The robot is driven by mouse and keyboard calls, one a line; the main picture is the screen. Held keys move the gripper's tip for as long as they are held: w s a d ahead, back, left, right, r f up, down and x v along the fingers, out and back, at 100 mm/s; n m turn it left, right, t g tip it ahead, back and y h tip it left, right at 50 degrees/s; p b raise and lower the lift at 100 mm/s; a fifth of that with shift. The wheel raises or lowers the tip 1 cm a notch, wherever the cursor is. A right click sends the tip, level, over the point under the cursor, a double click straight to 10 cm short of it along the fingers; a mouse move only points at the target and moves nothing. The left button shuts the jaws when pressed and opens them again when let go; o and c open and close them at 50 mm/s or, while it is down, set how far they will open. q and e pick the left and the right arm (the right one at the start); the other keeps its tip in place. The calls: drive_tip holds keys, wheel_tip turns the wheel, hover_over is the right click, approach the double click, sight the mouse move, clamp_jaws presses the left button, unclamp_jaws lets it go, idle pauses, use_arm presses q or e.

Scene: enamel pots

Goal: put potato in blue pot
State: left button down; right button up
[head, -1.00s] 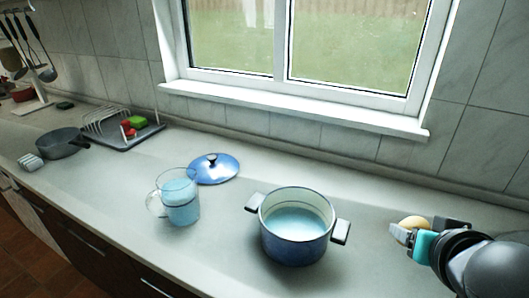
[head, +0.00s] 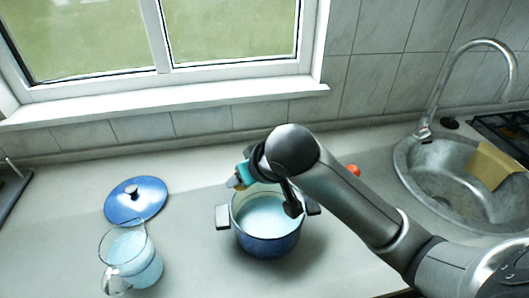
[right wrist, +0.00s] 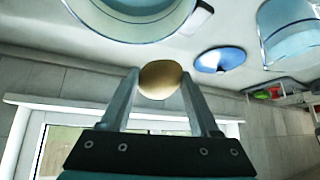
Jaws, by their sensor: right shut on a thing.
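The blue pot (head: 266,246) stands on the counter without its lid and has pale blue liquid inside. It also shows at the top of the right wrist view (right wrist: 190,22). My right gripper (head: 236,183) is at the pot's back left rim, with my arm reaching across from the right. In the right wrist view, its fingers are shut on the tan potato (right wrist: 160,79), beside the pot's rim. In the head view the potato is mostly hidden. My left gripper is not in view.
The blue lid (head: 150,199) lies left of the pot. A glass jug (head: 130,262) of blue liquid stands in front of it. A sink (head: 415,150) with a tap (head: 432,105) is at the right. A small red object (head: 354,171) is partly behind my arm.

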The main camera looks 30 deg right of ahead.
drive_tip(key=n+g+p, duration=0.1)
drive_tip(key=p, duration=0.1)
drive_tip(key=d+n+g+p, duration=0.1)
drive_tip(key=p, duration=0.2)
drive_tip(key=g+p, duration=0.1)
drive_tip(key=p, duration=0.1)
drive_tip(key=shift+w+d+r+n+g+p, duration=0.2)
drive_tip(key=shift+w+d+n+g+p, duration=0.05)
drive_tip(key=shift+d+n+g+p, duration=0.15)
drive_tip(key=s+d+f+n+g+p, duration=0.1)
drive_tip(key=f, duration=0.4)
drive_tip(key=d+f+n+g+h+p, duration=0.1)
drive_tip(key=d+f+g, duration=0.1)
drive_tip(key=f, duration=0.3)
drive_tip(key=shift+s+g, duration=0.3)
drive_tip(key=shift+s, duration=0.05)
idle(0.4)
drive_tip(key=o, duration=1.5)
drive_tip(key=shift+f, duration=0.1)
drive_tip(key=shift+c, duration=0.2)
